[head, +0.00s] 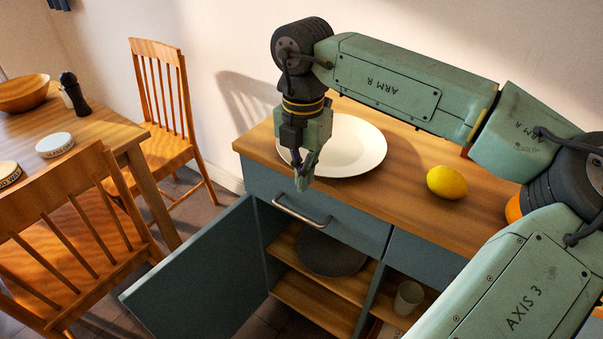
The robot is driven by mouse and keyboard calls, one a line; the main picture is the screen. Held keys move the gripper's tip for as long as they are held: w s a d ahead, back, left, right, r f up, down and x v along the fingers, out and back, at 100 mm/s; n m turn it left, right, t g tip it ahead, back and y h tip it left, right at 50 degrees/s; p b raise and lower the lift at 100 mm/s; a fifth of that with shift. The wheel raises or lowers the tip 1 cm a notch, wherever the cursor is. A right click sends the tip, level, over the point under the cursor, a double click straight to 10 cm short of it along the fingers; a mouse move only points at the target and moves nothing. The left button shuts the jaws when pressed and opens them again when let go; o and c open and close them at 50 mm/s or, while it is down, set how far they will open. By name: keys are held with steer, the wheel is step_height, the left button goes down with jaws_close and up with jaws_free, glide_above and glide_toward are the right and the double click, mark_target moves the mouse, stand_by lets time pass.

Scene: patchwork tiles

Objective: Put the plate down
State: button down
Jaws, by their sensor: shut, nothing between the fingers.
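A white plate (352,148) lies flat on the wooden counter top (408,172) of a blue cabinet. My gripper (301,184) points down at the plate's front left edge, and it hides part of the plate's left side. The gripper is shut with nothing held. From this one view I cannot tell whether the fingertips touch the plate or hang in front of it. A dark plate (331,255) lies on a shelf inside the open cabinet.
A lemon (446,183) lies on the counter right of the plate. The cabinet door (197,278) stands open at the left, below a drawer handle (301,211). A cup (408,298) stands inside. A dining table (97,127) and chairs (165,154) are at the left.

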mark_target(321, 165)
steer(key=w+d, duration=0.1)
steer(key=w, duration=0.1)
steer(key=w+d, duration=0.1)
steer(key=w, duration=0.1)
steer(key=w+d, duration=0.2)
stand_by(0.3)
